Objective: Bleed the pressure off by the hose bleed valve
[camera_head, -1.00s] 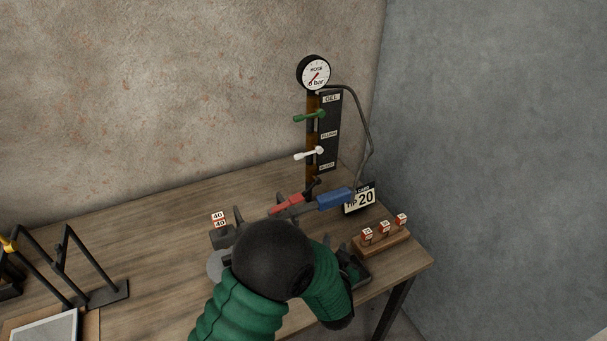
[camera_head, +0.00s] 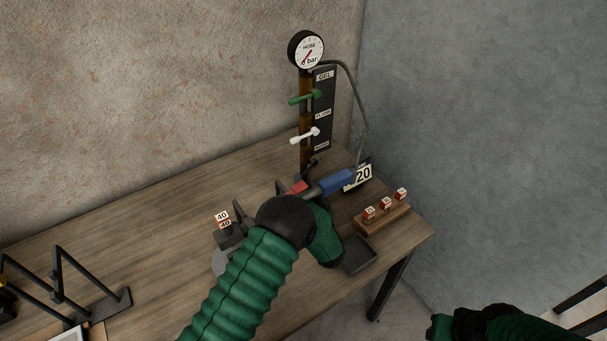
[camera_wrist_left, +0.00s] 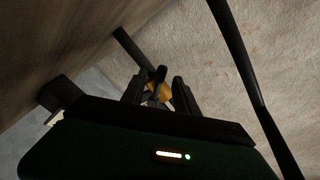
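The pressure gauge (camera_head: 306,49) stands on top of an amber column (camera_head: 305,115), with its needle low on the left side of the dial. A green lever (camera_head: 304,98) and a white lever (camera_head: 304,136) stick out beside labels; a small black handle (camera_head: 312,165) is lower down. A hose (camera_head: 363,110) runs down to a blue grip (camera_head: 337,181) beside a red part (camera_head: 299,187). My left gripper (camera_wrist_left: 160,88) has its fingers apart around a dark knob and a yellow-orange patch; contact is unclear. My forearm hides it in the head view. My right arm (camera_head: 490,325) shows at lower right; its fingers are unclear.
A wooden rack (camera_head: 383,217) with three small red-and-white blocks and a black tray (camera_head: 360,254) are on the right of the table. Black frames (camera_head: 70,290) stand at left. The table's left middle is clear.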

